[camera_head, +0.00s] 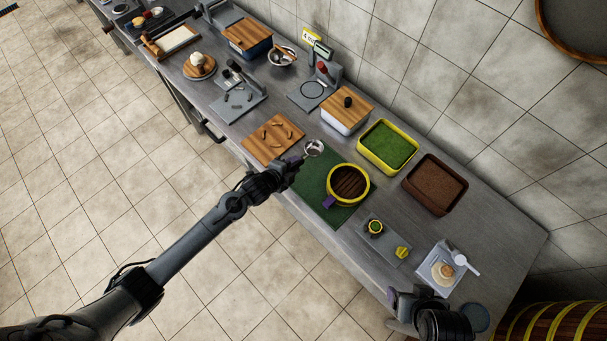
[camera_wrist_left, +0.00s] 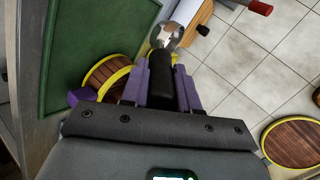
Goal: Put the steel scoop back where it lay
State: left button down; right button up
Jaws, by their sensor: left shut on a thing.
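The steel scoop (camera_head: 313,148) has a round metal bowl, just beyond my left gripper (camera_head: 295,162) in the head view. In the left wrist view, the scoop's bowl (camera_wrist_left: 168,34) shows ahead of the fingers, and its black handle (camera_wrist_left: 160,72) lies between the purple fingers of the left gripper (camera_wrist_left: 161,90), which are shut on it. The bowl appears over the far left end of the green mat (camera_head: 312,182), next to the wooden board; its height is unclear. My right gripper (camera_head: 404,297) is at the front right, partly seen, its jaw state unclear.
A yellow-rimmed round steamer (camera_head: 363,199) stands on the mat, right of the left gripper. A wooden board (camera_head: 273,139) with several small brown pieces lies left. Behind are a yellow tray with green filling (camera_head: 360,153) and a brown tray (camera_head: 407,185). A grey plate (camera_head: 385,243) lies right.

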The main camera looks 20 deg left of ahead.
pick_arm(q)
jog(key=shift+w+a+f, duration=0.1)
jog(key=shift+a+f, duration=0.05)
jog(key=shift+f, duration=0.05)
jog(key=shift+r, duration=0.1)
jog(key=shift+f+b, duration=2.3)
jog(key=shift+f, duration=0.75)
jog(key=shift+f+b, duration=0.4)
jog(key=shift+f, duration=0.15)
jog(key=c, duration=0.8)
grip_release()
jog(key=shift+f, duration=0.1)
